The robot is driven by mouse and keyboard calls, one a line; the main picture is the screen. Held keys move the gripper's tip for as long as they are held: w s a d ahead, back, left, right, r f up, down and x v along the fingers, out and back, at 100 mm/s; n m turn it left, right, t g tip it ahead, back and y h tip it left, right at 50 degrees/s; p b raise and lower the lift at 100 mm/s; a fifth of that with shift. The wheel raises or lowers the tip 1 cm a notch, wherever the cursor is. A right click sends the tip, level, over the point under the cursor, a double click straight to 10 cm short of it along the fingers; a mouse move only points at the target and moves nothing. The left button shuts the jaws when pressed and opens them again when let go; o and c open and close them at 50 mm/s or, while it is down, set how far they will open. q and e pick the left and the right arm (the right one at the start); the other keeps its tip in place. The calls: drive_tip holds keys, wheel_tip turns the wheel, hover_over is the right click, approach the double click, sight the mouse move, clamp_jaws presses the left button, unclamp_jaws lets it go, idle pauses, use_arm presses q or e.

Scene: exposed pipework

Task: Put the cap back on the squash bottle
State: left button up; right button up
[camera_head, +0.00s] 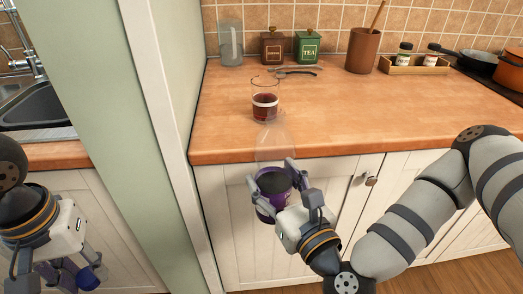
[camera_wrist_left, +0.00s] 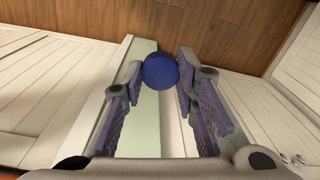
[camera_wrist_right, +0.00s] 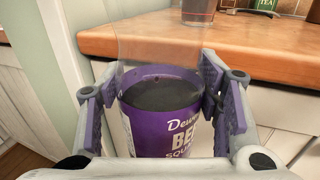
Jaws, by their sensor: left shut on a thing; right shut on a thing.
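My right gripper (camera_head: 272,178) is shut on the squash bottle (camera_head: 275,143), around its purple label. The bottle is held roughly upright in front of the cabinet doors, its clear upper part showing against the counter edge. In the right wrist view the bottle (camera_wrist_right: 165,122) sits between the fingers, dark liquid inside; no cap shows on it. My left gripper (camera_head: 84,274) is low at the left, in front of the cabinet by the sink, well apart from the bottle. It is shut on a round blue-purple cap (camera_wrist_left: 160,71), held at the fingertips.
A glass of dark red drink (camera_head: 265,104) stands on the wooden counter (camera_head: 345,115) behind the bottle. A clear jug (camera_head: 231,43), brown and green tins (camera_head: 308,47), a utensil pot (camera_head: 363,50) and a spice tray (camera_head: 415,66) stand behind. A green wall end (camera_head: 105,130) separates the sink side.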

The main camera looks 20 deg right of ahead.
drive_tip(key=s+a+f+n+g+y, duration=0.1)
drive_tip(key=a+n+g+y, duration=0.3)
drive_tip(key=a+n+y, duration=0.3)
drive_tip(key=a+y, duration=0.3)
drive_tip(key=a, duration=0.1)
drive_tip(key=shift+s+f, duration=0.2)
drive_tip(key=shift+s, duration=0.1)
use_arm(q)
drive_tip(key=w+d+r, duration=0.9)
drive_tip(key=d+r, duration=0.3)
drive_tip(key=s+d+r+m, duration=0.1)
drive_tip(key=s+d+r, duration=0.2)
drive_tip(key=d+r, duration=0.7)
wheel_tip(320, 180, up, 3)
drive_tip(key=shift+s+d+m, duration=0.25)
drive_tip(key=shift+s+m, duration=0.1)
drive_tip(key=shift+m, duration=0.05)
drive_tip(key=shift+f, duration=2)
